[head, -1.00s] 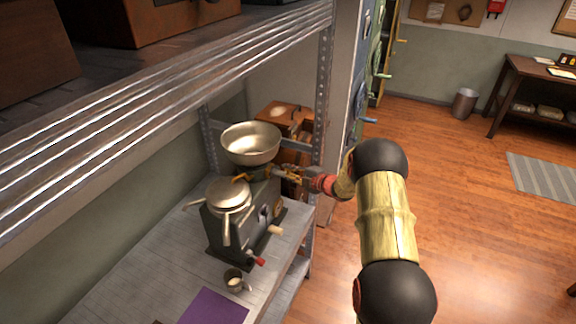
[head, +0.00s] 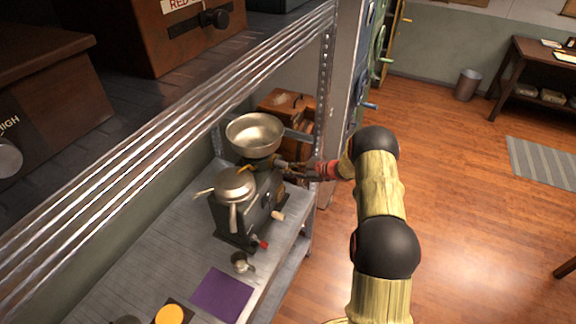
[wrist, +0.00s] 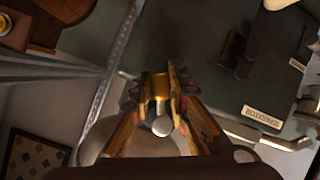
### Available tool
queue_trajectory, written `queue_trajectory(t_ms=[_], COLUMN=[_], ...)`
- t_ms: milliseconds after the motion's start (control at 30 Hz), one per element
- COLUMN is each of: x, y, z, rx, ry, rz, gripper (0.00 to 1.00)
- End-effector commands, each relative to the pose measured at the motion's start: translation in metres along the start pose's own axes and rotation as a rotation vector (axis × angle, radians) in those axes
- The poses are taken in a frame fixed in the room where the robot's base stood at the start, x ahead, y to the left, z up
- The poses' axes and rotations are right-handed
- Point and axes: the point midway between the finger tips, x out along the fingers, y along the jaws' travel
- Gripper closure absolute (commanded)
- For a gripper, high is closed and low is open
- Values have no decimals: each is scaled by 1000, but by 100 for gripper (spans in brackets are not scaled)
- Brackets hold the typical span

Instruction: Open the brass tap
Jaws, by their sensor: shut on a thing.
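The separator machine (head: 233,219) stands on the shelf, a dark grey-green body with metal spouts and a wide metal bowl (head: 254,134) on top. Its brass tap (head: 245,169) shows as a small yellow piece below the bowl. My gripper (head: 278,164) reaches in from the right, just under the bowl's rim. In the wrist view my gripper (wrist: 161,88) is shut on the brass tap (wrist: 160,86), with a pale rounded knob just below it between the fingers. The tap's turn angle is hard to tell.
A metal shelf edge (head: 160,122) crosses above the machine, and a perforated post (head: 325,92) stands close behind my gripper. A small metal cup (head: 240,262) and a purple cloth (head: 222,294) lie in front. The floor at right is open.

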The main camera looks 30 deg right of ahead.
Motion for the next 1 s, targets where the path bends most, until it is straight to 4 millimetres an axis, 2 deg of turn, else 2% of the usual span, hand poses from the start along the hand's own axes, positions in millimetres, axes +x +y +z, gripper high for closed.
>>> queue_trajectory(t_ms=[667, 700, 1000], x=[1, 1, 0], y=[-4, -4, -3], z=[0, 0, 0], rx=[59, 59, 58], ry=[10, 10, 10], rz=[-24, -24, -23], gripper=[100, 82, 66])
